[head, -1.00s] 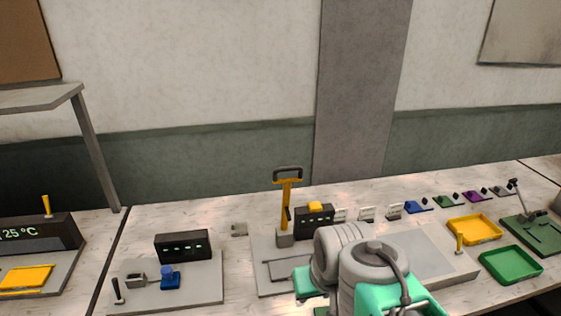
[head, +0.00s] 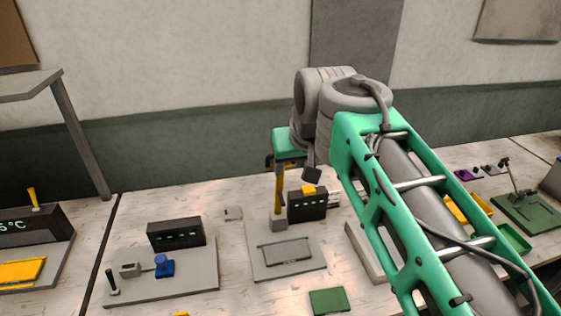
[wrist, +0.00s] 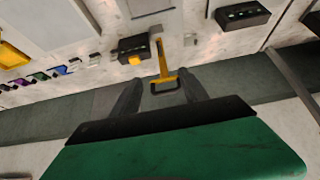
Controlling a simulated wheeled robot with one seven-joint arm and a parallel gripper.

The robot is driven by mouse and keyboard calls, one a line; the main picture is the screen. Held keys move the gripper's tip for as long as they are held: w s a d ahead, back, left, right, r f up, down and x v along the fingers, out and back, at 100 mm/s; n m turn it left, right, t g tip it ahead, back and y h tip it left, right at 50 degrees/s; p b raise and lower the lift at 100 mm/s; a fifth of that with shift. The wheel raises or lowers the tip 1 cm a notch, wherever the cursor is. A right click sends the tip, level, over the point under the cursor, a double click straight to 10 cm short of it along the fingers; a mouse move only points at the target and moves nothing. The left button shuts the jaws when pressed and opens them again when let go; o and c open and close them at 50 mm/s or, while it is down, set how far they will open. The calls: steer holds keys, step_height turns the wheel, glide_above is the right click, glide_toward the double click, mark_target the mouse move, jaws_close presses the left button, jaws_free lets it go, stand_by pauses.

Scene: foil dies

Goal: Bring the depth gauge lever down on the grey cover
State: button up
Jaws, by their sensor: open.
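A tall yellow lever (head: 279,190) with a dark loop handle stands upright from a grey block on a grey plate (head: 262,268). A flat grey rectangular panel (head: 285,250), possibly the grey cover, lies on this plate. My gripper (head: 290,168) is open at the lever's top, partly hiding the handle. In the wrist view the yellow handle (wrist: 163,78) shows between the spread fingers (wrist: 161,77); I cannot tell whether they touch it. A thin lever (head: 512,174) stands on a dark green base (head: 530,212) at right. No label shows which is the depth gauge.
A black display (head: 307,205) with a yellow block on top stands beside the yellow lever. The left plate (head: 195,283) carries a blue part (head: 164,267) and a short black lever (head: 112,283). My arm hides much of the right side. A green pad (head: 329,301) lies in front.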

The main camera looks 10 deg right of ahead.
steer(key=shift+t, duration=0.7)
steer(key=w+r+b, duration=0.1)
steer(key=w+r, duration=0.1)
steer(key=w, duration=0.1)
steer(key=w+r+b, duration=0.1)
steer(key=w, duration=0.2)
steer(key=w+r+b, duration=0.2)
steer(key=w, duration=0.2)
steer(key=shift+r, duration=0.3)
steer(key=c, duration=0.6)
steer(key=shift+w+r, duration=0.1)
steer(key=shift+r, duration=0.05)
steer(key=shift+c, duration=0.6)
steer(key=shift+w+f, duration=0.25)
steer(key=shift+f, duration=0.05)
steer(key=shift+c, duration=0.9)
steer(key=p+x, duration=0.2)
steer(key=x, duration=0.6)
steer(key=shift+w+f, duration=0.2)
steer(key=shift+w, duration=0.05)
jaws_close()
steer(key=s, duration=0.1)
steer(key=s+f, duration=0.1)
steer(key=s, duration=0.1)
steer(key=shift+s, duration=0.3)
steer(key=shift+s+f, duration=0.1)
steer(key=shift+f, duration=0.15)
steer(key=shift+f, duration=0.1)
